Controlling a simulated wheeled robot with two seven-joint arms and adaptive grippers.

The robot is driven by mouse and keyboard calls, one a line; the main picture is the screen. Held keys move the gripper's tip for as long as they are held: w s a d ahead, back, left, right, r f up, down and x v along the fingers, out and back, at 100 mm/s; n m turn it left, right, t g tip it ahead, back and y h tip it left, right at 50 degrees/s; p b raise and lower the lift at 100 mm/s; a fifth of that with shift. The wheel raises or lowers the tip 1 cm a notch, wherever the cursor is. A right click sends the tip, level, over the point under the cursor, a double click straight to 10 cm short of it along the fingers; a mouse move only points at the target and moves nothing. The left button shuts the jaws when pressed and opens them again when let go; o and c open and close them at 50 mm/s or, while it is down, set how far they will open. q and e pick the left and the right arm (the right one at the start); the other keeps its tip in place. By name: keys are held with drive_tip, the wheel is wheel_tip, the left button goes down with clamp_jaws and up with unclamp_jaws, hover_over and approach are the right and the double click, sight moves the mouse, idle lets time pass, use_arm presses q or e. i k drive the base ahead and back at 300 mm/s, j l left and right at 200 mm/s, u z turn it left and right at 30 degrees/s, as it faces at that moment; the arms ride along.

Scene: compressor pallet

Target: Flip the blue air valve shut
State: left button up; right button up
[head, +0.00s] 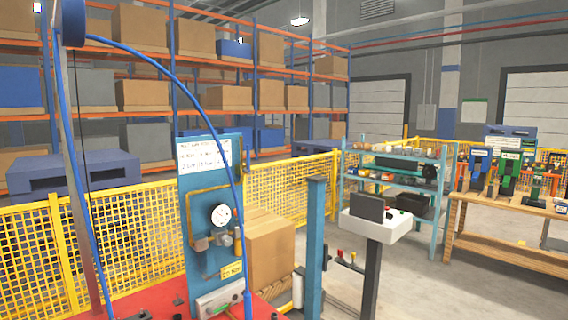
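A blue upright panel (200,262) stands left of centre on a red base (150,306). It carries a round white pressure gauge (221,215), brass-coloured pipe fittings (200,244) and a yellow tag (231,270). A blue hose (172,76) arcs from a blue reel at top left and runs down in front of the panel's right side. I cannot clearly make out the blue air valve or its handle position among the small fittings. Neither of my grippers is in view.
A yellow mesh fence (145,245) runs behind the panel. A cardboard box (270,250) is just right of it, then a blue post (315,245) and a pedestal console (376,226). A teal shelf rack (392,178) and wooden workbench (510,220) stand farther right. Grey floor shows between them.

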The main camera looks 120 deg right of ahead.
sight(247, 169)
drive_tip(key=z, duration=3.75)
drive_tip(key=i+l, duration=0.3)
drive_tip(key=i+l+u, duration=0.1)
drive_tip(key=i+l, duration=0.2)
drive_tip(key=l, duration=0.25)
drive_tip(key=i+l, duration=0.3)
drive_tip(key=l, duration=0.1)
